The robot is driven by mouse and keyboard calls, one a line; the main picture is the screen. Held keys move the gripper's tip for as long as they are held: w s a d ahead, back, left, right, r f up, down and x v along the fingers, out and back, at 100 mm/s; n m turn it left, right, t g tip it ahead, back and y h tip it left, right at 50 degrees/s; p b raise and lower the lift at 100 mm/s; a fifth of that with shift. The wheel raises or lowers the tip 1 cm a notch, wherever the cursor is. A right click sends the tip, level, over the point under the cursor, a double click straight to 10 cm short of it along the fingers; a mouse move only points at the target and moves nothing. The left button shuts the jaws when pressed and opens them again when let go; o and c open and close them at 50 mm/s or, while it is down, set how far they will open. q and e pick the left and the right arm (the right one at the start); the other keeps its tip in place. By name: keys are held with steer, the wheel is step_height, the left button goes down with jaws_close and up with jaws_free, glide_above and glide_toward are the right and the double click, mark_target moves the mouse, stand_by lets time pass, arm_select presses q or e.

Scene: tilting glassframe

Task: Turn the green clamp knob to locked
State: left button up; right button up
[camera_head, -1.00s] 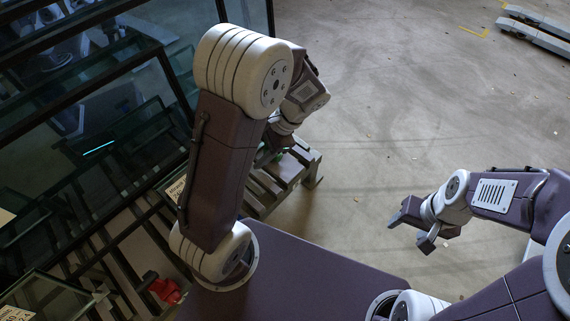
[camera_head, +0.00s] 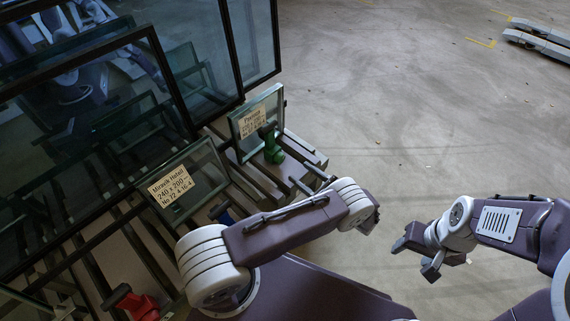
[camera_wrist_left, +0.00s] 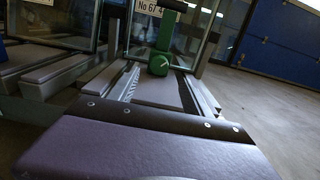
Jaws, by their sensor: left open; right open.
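The green clamp knob (camera_head: 273,152) stands on the rack near its right end, in front of a small glass pane with a label (camera_head: 256,122). My right gripper (camera_head: 416,256) is open and empty over the floor at the right, far from the knob.
A red clamp (camera_head: 137,303) and a partly hidden blue clamp (camera_head: 222,212) are on the rack to the left. A labelled glass pane (camera_head: 200,180) leans between, and large dark-framed panes (camera_head: 90,95) rise behind. The floor (camera_head: 400,110) right of the rack is clear.

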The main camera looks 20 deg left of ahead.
mark_target(282, 159)
arm_select(q)
steer(key=b+x, duration=0.3)
steer(key=x, duration=0.4)
steer(key=shift+w+a+f, duration=0.1)
steer(key=shift+a+f, duration=0.1)
steer(key=shift+a, duration=0.15)
steer(key=shift+w+a+r, duration=0.1)
steer(key=shift+a+r, duration=0.05)
steer(key=shift+a, duration=0.1)
jaws_close()
steer(key=shift+r+m+p, duration=0.15)
steer(key=shift+m+p, duration=0.25)
steer(key=shift+m, duration=1.1)
jaws_free()
